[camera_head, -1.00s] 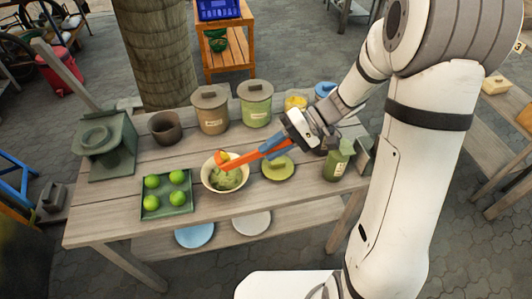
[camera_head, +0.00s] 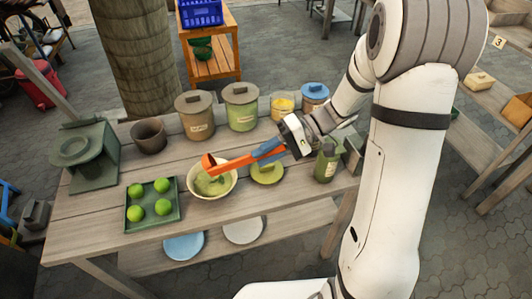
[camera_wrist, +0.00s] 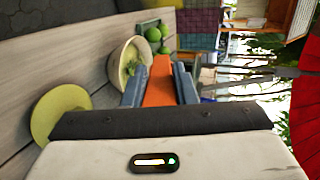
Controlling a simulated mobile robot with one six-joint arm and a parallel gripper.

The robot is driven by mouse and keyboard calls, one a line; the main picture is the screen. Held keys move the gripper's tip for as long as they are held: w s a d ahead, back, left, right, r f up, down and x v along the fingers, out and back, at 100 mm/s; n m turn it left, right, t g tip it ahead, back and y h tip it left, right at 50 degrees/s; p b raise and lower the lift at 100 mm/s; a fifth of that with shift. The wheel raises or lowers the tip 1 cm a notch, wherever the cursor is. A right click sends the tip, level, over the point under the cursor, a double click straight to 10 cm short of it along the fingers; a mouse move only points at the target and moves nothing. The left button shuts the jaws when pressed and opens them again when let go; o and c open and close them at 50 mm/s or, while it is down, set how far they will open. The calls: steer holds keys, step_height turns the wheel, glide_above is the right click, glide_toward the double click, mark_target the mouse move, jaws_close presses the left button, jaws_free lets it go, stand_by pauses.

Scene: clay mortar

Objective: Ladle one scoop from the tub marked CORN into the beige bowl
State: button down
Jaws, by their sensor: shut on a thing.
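My gripper (camera_head: 270,151) has its blue fingers shut on the handle of an orange ladle (camera_head: 240,161). The ladle also shows in the wrist view (camera_wrist: 160,82). Its cup is over the left rear part of the beige bowl (camera_head: 232,184), apparently tilted, and no yellow shows in it. The bowl holds a green, lumpy mass; it also shows in the wrist view (camera_wrist: 117,62). An open tub with yellow contents (camera_head: 283,106) stands at the back of the table, behind my gripper. Its label is too small to read.
A green lid (camera_head: 267,173) lies right of the bowl. A tray (camera_head: 134,219) with several limes is at left. Lidded jars, brown (camera_head: 196,119) and green (camera_head: 241,110), and a blue-lidded tub (camera_head: 315,95) stand behind. A green bottle (camera_head: 327,165) is at right.

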steer(key=shift+r, duration=0.1)
steer(key=shift+r+p, duration=0.6)
steer(key=shift+p, duration=0.15)
steer(key=s+a+r+t+h+p, duration=0.3)
steer(key=a+r+h+p, duration=0.6)
steer(key=p, duration=1.4)
steer(key=shift+s+a+m+t+h, duration=0.15)
steer(key=shift+a+m+t+h, duration=0.15)
steer(key=shift+a+h, duration=1.85)
